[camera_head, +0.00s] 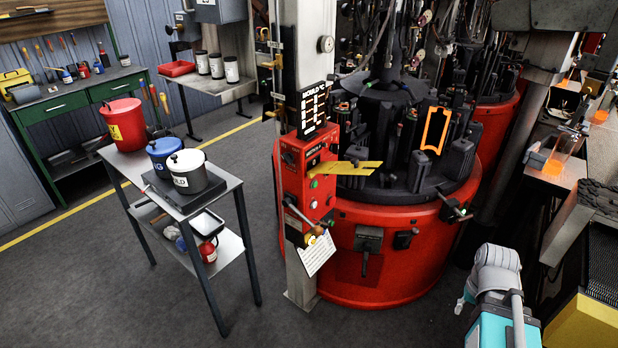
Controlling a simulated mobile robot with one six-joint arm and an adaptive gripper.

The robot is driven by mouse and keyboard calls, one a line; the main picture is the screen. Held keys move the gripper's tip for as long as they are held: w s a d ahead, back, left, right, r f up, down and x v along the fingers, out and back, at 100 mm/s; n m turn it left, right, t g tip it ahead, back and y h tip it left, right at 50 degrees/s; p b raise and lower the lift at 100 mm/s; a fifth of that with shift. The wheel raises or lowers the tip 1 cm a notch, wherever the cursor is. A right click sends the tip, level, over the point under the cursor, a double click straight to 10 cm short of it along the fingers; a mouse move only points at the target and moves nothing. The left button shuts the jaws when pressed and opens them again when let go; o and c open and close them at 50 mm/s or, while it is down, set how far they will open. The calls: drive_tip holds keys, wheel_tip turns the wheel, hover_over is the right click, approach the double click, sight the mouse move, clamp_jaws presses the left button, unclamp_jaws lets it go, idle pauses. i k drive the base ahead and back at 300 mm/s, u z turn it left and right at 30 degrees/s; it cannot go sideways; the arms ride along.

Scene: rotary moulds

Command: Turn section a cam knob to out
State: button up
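A red rotary mould machine (345,283) stands right of centre, with a red control panel (291,184) on its post. The panel carries small buttons and a lever with a brown ball end (318,231). A dark box with a downward handle (368,244) and a smaller dark knob (404,239) sit on the machine's front. I cannot tell which of these, if any, is the section a cam knob; labels are too small to read. My gripper (464,302) seems to show partly beside my arm at lower right, apart from the machine; its fingers are unclear.
A metal trolley (222,185) with pots stands left of the machine. A yellow plate (345,168) juts out from beside the panel. A white tag (318,254) hangs below the panel. A bench (556,178) borders the right side. Floor in front of the machine is clear.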

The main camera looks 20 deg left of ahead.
sight(288, 157)
drive_tip(key=u, duration=1.25)
